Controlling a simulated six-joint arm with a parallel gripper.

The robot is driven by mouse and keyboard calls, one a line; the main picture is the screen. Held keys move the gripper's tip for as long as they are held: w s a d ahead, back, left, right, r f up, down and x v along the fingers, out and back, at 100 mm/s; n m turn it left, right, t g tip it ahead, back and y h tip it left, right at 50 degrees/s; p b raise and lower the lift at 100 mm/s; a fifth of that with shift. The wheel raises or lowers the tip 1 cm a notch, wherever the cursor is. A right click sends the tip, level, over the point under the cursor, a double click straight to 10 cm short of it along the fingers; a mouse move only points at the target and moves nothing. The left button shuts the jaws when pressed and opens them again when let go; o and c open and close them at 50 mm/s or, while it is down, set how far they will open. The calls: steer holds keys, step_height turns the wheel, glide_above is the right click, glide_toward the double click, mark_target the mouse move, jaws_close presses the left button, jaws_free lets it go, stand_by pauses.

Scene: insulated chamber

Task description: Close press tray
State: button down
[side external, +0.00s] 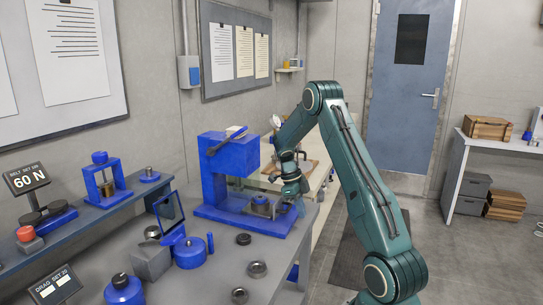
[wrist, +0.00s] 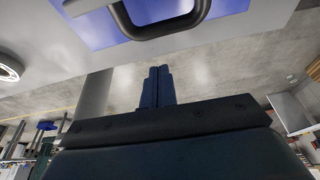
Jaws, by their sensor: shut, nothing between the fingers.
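The blue press (side external: 215,168) stands on the grey bench, with a dark lever at its top. Its low tray (side external: 262,208) sits at the front of the base and holds a small metal piece. I cannot tell how far the tray is out. My gripper (side external: 299,193) is just right of the tray, low over the base. In the wrist view my gripper's fingers (wrist: 160,70) are shut together and empty. A dark curved handle (wrist: 160,27) on a blue surface shows beyond the fingertips, with a gap between. I cannot tell whether it is the tray's handle.
Metal rings (side external: 257,269) lie on the bench in front of the press. A blue round pot (side external: 189,252), a grey block (side external: 151,261) and a blue-framed panel (side external: 169,211) stand left of it. A raised shelf (side external: 105,207) carries more fixtures.

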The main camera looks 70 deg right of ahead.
steer(key=v, duration=0.9)
steer(key=shift+w+r, duration=0.2)
steer(key=shift+r, duration=0.05)
steer(key=c, duration=2.1)
jaws_free()
steer(key=o, duration=0.6)
step_height(320, 180, up, 5)
steer(key=n+t, duration=0.6)
steer(key=n, duration=1.2)
glide_above(289, 207)
steer(key=s, duration=0.3)
steer(key=shift+w+r, duration=0.15)
steer(key=shift+r, duration=0.05)
steer(key=shift+f, duration=0.1)
steer(key=shift+s+x, duration=0.15)
steer(key=shift+x, duration=3.25)
steer(key=shift+s+x, duration=0.1)
steer(key=shift+x, duration=3.25)
steer(key=shift+f, duration=0.1)
